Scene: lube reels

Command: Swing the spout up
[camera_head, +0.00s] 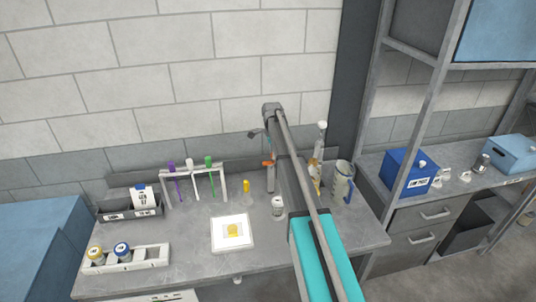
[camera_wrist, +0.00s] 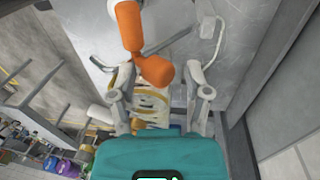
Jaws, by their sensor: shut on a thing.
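An orange jointed piece (camera_wrist: 130,28), which I take for the spout, comes down from the top of the wrist view. It ends in a rounded knob (camera_wrist: 156,70) between the fingertips of my gripper (camera_wrist: 159,76). My gripper is shut on this knob. In the head view, a small orange part (camera_head: 267,163) shows on a grey upright post (camera_head: 270,179) at the back of the bench, just left of my arm. My arm hides what is behind it, and the fingertips cannot be made out there.
The grey bench (camera_head: 190,262) carries a tube rack (camera_head: 222,172), a dark tray (camera_head: 118,216), a white square plate (camera_head: 232,247), a white holder with two jars (camera_head: 140,262) and a clear jug (camera_head: 342,182). A blue box (camera_head: 403,172) stands on the right bench. The wall is close behind.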

